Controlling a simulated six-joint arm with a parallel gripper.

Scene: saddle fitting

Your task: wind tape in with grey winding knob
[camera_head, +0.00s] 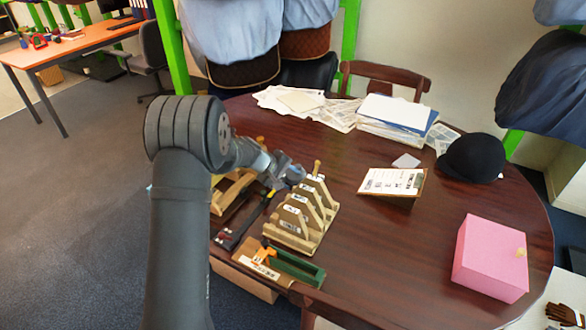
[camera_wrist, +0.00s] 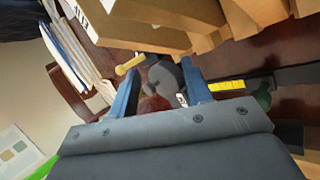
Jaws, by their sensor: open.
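My gripper (camera_wrist: 160,88) is open in the wrist view, with one blue finger on each side of a grey round knob (camera_wrist: 166,76). The knob shows between the fingertips; whether either finger touches it is unclear. A yellow strip that looks like the tape (camera_wrist: 228,85) lies to the right of the right finger, with dark parts beside it. In the head view my gripper (camera_head: 289,172) is over the table, just behind the wooden saddle stand. The knob and tape cannot be made out there.
The wooden stand (camera_head: 291,243) with upright saddle-shaped boards is close to my gripper. A green tray (camera_head: 296,268) and orange tool (camera_head: 265,254) lie in front of it. A clipboard (camera_head: 393,183), black cap (camera_head: 471,158) and pink box (camera_head: 491,258) are to the right, with bare table between.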

